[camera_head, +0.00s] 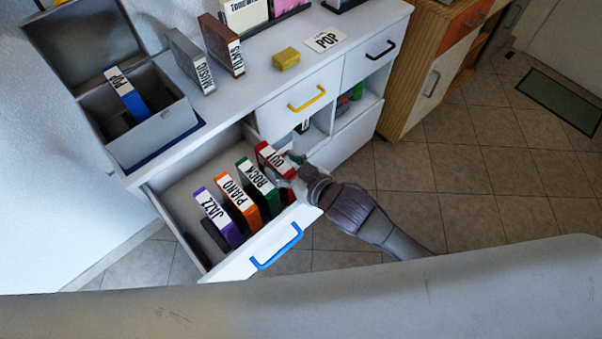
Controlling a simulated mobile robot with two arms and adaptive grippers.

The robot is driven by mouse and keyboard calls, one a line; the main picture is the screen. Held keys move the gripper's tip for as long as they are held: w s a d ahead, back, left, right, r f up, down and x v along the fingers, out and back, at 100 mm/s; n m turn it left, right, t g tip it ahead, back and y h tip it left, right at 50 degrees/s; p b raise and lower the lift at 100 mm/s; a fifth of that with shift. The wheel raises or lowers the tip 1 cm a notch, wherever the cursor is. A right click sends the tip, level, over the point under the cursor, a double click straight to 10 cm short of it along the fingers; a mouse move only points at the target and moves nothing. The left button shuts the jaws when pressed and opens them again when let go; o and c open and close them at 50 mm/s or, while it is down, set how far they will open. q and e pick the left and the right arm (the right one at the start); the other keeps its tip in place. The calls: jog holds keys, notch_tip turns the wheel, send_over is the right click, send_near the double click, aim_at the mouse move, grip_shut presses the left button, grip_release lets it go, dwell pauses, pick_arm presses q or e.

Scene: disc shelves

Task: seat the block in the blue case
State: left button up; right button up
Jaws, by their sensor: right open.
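A yellow block (286,58) lies on the white cabinet top. A blue case (126,93) labelled POP stands tilted inside an open grey box (160,138) at the cabinet's left end; the box sits on a blue base. My right gripper (287,171) is open at the right end of the pulled-out drawer. It is close beside a red case (264,153) and partly covers it. I cannot tell whether they touch. My left gripper is not in view.
The open drawer (268,265) with a blue handle holds purple (232,233), orange (251,216), green (270,203) and red cases in a row. Grey (188,60) and brown (220,45) cases stand on the cabinet top. A POP card (325,39) lies right of the block.

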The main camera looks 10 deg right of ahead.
jog(key=v, duration=1)
jog(key=shift+s+d, duration=0.25)
jog(key=shift+s, duration=0.05)
